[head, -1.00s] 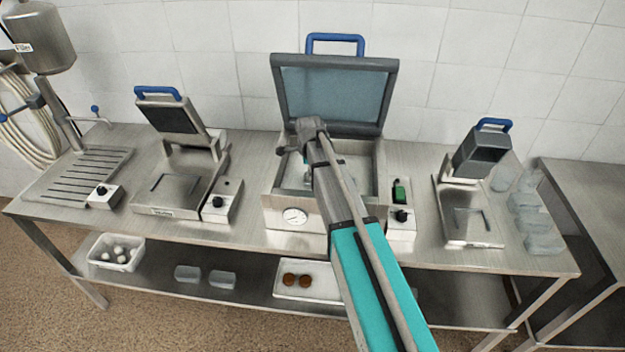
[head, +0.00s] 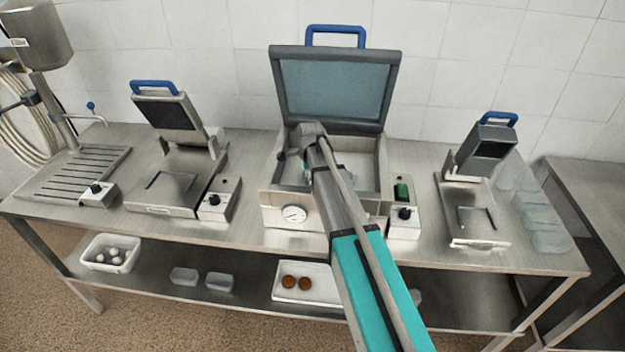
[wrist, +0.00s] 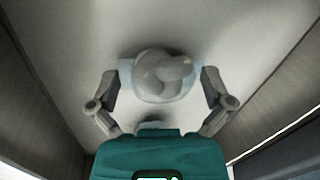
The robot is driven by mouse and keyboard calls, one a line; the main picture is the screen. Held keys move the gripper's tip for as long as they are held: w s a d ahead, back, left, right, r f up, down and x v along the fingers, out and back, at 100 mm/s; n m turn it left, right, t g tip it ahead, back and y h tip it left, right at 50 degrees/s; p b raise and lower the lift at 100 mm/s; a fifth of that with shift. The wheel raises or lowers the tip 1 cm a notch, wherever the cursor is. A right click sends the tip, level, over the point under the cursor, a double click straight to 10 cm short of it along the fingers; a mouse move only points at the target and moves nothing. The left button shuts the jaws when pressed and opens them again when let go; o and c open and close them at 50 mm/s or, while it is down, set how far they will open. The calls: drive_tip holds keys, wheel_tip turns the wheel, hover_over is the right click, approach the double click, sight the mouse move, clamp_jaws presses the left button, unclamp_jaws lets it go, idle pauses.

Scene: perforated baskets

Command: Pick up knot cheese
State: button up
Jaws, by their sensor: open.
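A pale, rounded, knot-shaped lump that looks like the knot cheese (wrist: 163,75) lies on the light floor of the open steel chamber, seen in the wrist view. A pale bluish patch shows around it. My gripper (wrist: 161,88) is open, with one finger on each side of the lump and a gap to both. In the head view my arm reaches over the open chamber machine (head: 292,214) and my gripper (head: 308,174) points down inside it. The lump is hidden there by my arm.
The chamber's blue-grey lid (head: 335,88) stands open behind my arm. Chamber walls (wrist: 30,95) rise on both sides. Smaller machines stand left (head: 165,190) and right (head: 478,215). Clear containers (head: 543,220) stand at the table's right. The shelf holds a white tub (head: 110,268) and a tray (head: 325,297).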

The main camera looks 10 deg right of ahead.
drive_tip(key=shift+f, duration=0.1)
idle(0.6)
drive_tip(key=c, duration=1)
drive_tip(key=shift+c, duration=0.2)
drive_tip(key=p+v, duration=0.2)
drive_tip(key=shift+w+r+p, duration=0.25)
drive_tip(key=shift+r+p, duration=0.05)
drive_tip(key=shift+p, duration=0.05)
drive_tip(key=s+d+r+p, duration=0.2)
drive_tip(key=s+r+p, duration=0.3)
drive_tip(key=s, duration=0.1)
drive_tip(key=s+d+r+p, duration=0.3)
drive_tip(key=s+r+p, duration=0.2)
drive_tip(key=s, duration=0.2)
drive_tip(key=shift+d+r, duration=0.2)
drive_tip(key=shift+d, duration=0.1)
